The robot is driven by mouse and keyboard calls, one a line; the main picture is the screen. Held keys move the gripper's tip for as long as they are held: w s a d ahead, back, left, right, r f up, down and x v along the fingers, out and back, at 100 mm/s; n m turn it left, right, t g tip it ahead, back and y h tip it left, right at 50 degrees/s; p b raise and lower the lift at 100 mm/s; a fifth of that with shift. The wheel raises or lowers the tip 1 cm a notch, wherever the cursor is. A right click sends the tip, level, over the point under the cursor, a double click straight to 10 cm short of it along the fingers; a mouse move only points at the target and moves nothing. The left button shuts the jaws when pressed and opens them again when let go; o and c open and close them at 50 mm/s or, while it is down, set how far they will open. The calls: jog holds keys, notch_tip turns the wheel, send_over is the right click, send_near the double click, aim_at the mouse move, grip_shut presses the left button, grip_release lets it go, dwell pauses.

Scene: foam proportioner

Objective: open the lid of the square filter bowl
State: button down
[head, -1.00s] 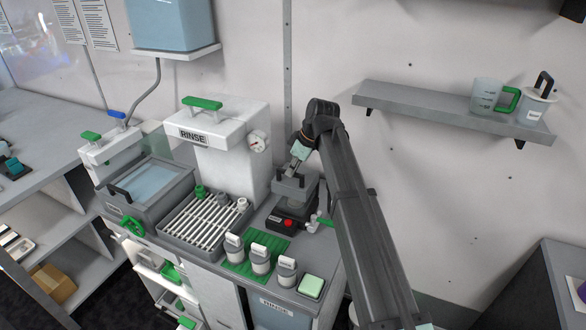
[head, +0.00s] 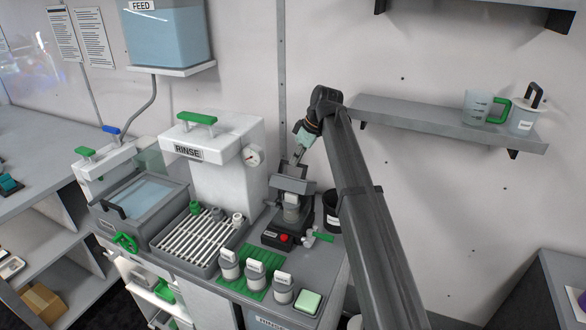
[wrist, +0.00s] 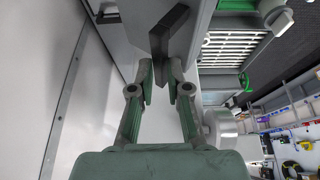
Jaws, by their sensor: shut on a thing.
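The square filter bowl (head: 282,224) stands on the right end of the rinse counter. Its dark grey lid (head: 293,186) is tipped up at the back, and a pale cylinder (head: 291,204) shows at the front below it. My gripper (head: 299,157) is above and behind the bowl, pointing down at the lid. In the wrist view my gripper (wrist: 160,78) has its two green fingers on either side of a dark grey bar (wrist: 172,32), which looks like the lid's handle. The exact finger contact is small and partly hidden.
The white rinse housing (head: 225,160) stands left of the bowl. A red button (head: 284,238) and green-handled valve (head: 318,236) are in front, a dark cup (head: 331,208) to the right. Several bottles stand on a green mat (head: 241,287). A wall shelf (head: 430,124) is at right.

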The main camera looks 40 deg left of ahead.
jog(key=shift+w+f, duration=0.2)
jog(key=shift+w, duration=0.35)
jog(key=shift+w+f, duration=0.15)
jog(key=shift+w, duration=0.4)
jog(key=c, duration=1.2)
grip_release()
jog(key=shift+f, duration=0.1)
jog(key=shift+w+a+f, duration=0.25)
jog(key=shift+w+f, duration=0.05)
jog(key=shift+w, duration=0.05)
jog(key=shift+s+d+r, duration=0.1)
jog(key=shift+s+r, duration=0.15)
jog(key=shift+r, duration=0.2)
jog(key=shift+w, duration=0.1)
jog(key=v, duration=1.1)
jog(key=shift+d+r, duration=0.2)
jog(key=shift+r, duration=0.1)
